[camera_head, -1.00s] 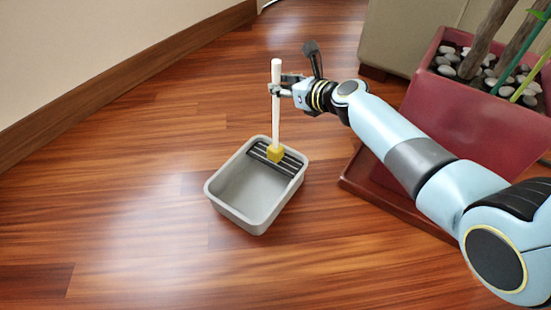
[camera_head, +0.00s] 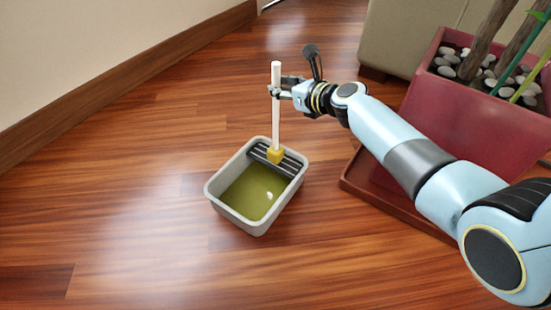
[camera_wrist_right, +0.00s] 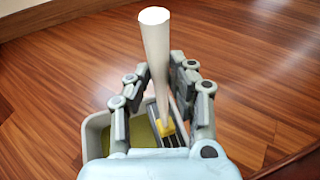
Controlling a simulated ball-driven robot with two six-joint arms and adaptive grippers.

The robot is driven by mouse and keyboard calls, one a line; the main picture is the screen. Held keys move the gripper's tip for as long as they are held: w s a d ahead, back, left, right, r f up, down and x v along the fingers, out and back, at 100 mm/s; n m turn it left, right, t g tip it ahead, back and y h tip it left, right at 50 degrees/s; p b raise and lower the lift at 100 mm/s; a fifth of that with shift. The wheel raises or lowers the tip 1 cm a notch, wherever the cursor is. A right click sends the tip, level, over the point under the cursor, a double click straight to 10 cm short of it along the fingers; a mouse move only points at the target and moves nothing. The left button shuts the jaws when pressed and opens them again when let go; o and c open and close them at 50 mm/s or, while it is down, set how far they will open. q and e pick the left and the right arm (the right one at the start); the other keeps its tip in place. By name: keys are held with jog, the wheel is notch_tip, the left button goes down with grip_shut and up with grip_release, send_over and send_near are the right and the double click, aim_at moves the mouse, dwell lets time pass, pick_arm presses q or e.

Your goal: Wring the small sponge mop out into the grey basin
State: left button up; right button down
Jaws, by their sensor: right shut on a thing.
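The small sponge mop has a white handle (camera_head: 276,115) and a yellow sponge head (camera_head: 275,155). It stands upright, its head on the dark slatted rack (camera_head: 262,153) at the far end of the grey basin (camera_head: 213,201). Murky green-yellow liquid (camera_head: 245,195) covers the basin floor. My right gripper (camera_head: 275,90) is shut on the upper handle. In the right wrist view the handle (camera_wrist_right: 156,50) runs between both fingers, down to the yellow head (camera_wrist_right: 167,128). My left gripper is not in view.
A red planter (camera_head: 470,115) with pebbles and stems stands on a dark red base (camera_head: 385,205) to the right. A beige block (camera_head: 405,40) stands behind it. A skirting board (camera_head: 120,80) edges the wall at left. Wooden floor (camera_head: 120,210) around the basin is clear.

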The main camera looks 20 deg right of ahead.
aim_at(279, 72)
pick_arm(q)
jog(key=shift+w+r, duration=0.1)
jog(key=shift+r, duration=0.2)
pick_arm(e)
jog(key=shift+s+f, duration=0.1)
jog(key=shift+f, duration=0.15)
dwell(0.6)
